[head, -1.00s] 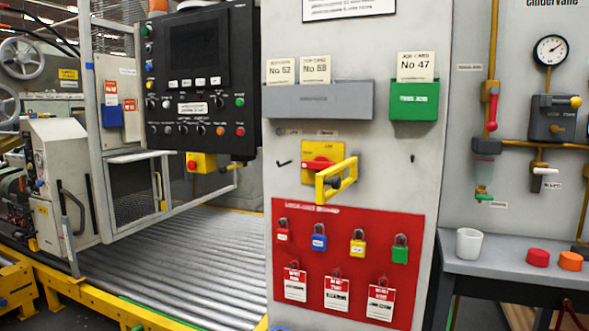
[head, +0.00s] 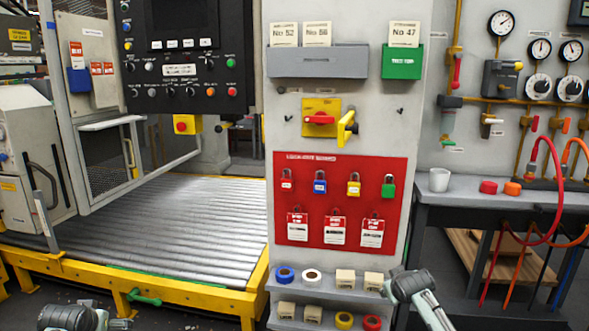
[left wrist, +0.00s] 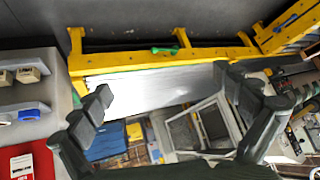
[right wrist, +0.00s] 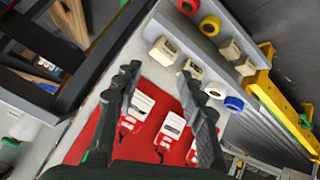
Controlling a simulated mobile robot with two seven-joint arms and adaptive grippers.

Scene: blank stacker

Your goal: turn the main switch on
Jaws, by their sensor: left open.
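The main switch (head: 319,118) is a red handle on a yellow plate on the grey pillar, in the head view. The handle lies roughly level. A yellow bracket (head: 347,127) sticks out at the plate's right edge. My left gripper (left wrist: 168,98) is open and empty in the left wrist view; in the head view only its arm (head: 72,318) shows at the bottom left. My right gripper (right wrist: 165,76) is open, with its fingers in front of the red board and its tags. My right arm (head: 418,297) is low, below the switch and right of it.
Below the switch, a red board (head: 340,163) carries padlocks and tags. A shelf with tape rolls (head: 285,275) sits lower. A control panel (head: 187,65) hangs at left over the roller bed (head: 170,220). A bench (head: 500,195) with hoses stands at right.

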